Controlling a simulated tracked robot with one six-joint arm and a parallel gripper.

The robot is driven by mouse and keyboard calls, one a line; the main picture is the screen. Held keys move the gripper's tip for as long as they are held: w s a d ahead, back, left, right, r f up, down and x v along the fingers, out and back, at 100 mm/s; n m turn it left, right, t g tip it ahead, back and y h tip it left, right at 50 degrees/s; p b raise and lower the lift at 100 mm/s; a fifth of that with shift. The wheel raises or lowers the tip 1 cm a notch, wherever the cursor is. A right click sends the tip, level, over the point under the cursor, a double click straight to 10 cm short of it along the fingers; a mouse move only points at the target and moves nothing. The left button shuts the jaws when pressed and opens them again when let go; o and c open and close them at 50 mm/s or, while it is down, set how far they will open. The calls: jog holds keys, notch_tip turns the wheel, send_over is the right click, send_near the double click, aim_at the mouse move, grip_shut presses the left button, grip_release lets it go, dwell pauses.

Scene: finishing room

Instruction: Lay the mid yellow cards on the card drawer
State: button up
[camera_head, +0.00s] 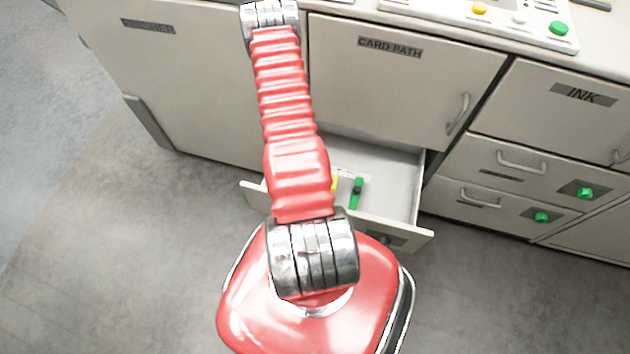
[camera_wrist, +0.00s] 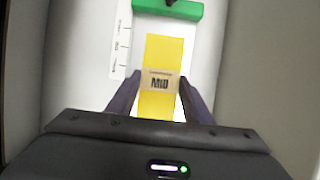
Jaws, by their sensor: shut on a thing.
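The mid yellow cards (camera_wrist: 164,52) show in the wrist view as a yellow strip with a pale band marked MID. My gripper (camera_wrist: 159,82) is shut on them, one finger on each side near the band. They are over a white surface with a green bar (camera_wrist: 168,9) across its far end. In the head view the card drawer (camera_head: 400,178) is pulled open below the CARD PATH door. A bit of yellow (camera_head: 334,183) and the green bar (camera_head: 357,192) show inside it. My red arm hides my gripper and the drawer's left part there.
The CARD PATH door (camera_head: 400,75) is closed above the drawer. Closed INK drawers (camera_head: 510,170) with green knobs stand to the right. A control panel (camera_head: 500,15) with coloured buttons is on the counter. The grey floor (camera_head: 130,260) is clear at the left.

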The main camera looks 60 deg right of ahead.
jog(key=shift+f, duration=2.05)
jog(key=shift+f, duration=0.3)
jog(key=o, duration=1.3)
jog(key=shift+r, duration=0.15)
jog(key=shift+w+r, duration=0.1)
jog(key=shift+r, duration=0.2)
jog(key=v, duration=1.1)
jog(key=shift+w+a+r, duration=0.1)
jog(key=shift+w+r, duration=0.05)
jog(key=shift+r, duration=0.15)
